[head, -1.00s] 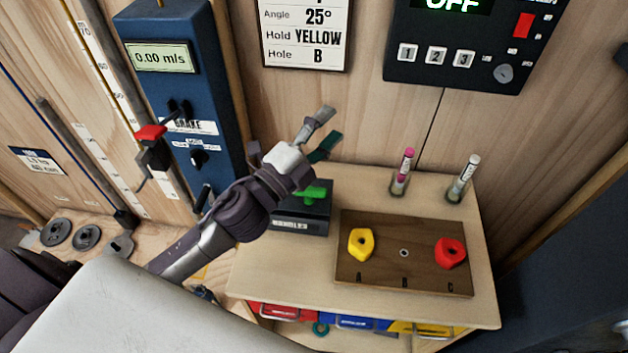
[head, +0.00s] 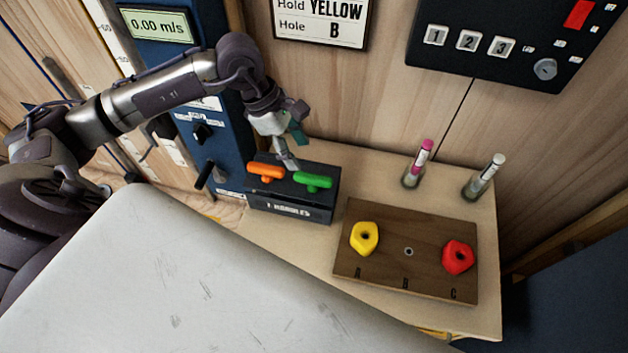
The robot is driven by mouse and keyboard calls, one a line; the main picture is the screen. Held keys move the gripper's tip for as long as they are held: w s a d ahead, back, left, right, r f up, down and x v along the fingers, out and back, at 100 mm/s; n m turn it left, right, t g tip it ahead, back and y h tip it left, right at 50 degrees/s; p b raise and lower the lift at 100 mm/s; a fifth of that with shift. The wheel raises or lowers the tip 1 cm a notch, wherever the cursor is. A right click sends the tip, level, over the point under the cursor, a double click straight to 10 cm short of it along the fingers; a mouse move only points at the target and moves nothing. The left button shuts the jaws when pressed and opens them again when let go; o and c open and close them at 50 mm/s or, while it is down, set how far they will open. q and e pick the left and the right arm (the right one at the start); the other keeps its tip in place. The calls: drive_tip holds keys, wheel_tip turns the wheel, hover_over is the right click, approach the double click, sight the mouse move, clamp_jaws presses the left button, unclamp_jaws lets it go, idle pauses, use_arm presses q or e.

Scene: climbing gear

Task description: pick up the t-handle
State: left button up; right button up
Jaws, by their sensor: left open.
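Two T-handles stand in a dark box (head: 290,208) labelled as T-handles, on the wooden table. The orange T-handle (head: 265,172) is on the left and the green T-handle (head: 313,181) on the right. My left gripper (head: 293,152) is open and empty, pointing down just above and behind the box, near the gap between the two handles and closer to the green one. I cannot tell whether a fingertip touches the green handle. My right gripper is not in view.
A dark wooden board (head: 390,275) holds a yellow hold (head: 364,238) at A and a red hold (head: 458,257) at C. A blue brake panel (head: 190,130) rises at left.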

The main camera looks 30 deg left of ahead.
sight(313, 176)
use_arm(q)
drive_tip(key=b+x, duration=0.1)
drive_tip(key=x, duration=0.3)
drive_tip(key=shift+d+f, duration=0.1)
drive_tip(key=shift+f, duration=0.1)
drive_tip(key=shift+d+f, duration=0.2)
drive_tip(key=shift+f, duration=0.25)
drive_tip(key=b+x, duration=0.1)
drive_tip(key=x, duration=0.2)
drive_tip(key=shift+d+f, duration=0.1)
drive_tip(key=shift+f, duration=0.25)
drive_tip(key=shift+d+f, duration=0.2)
drive_tip(key=shift+f, duration=0.15)
drive_tip(key=shift+w, duration=0.1)
drive_tip(key=shift+c, duration=1.3)
drive_tip(key=shift+r, duration=0.1)
clamp_jaws()
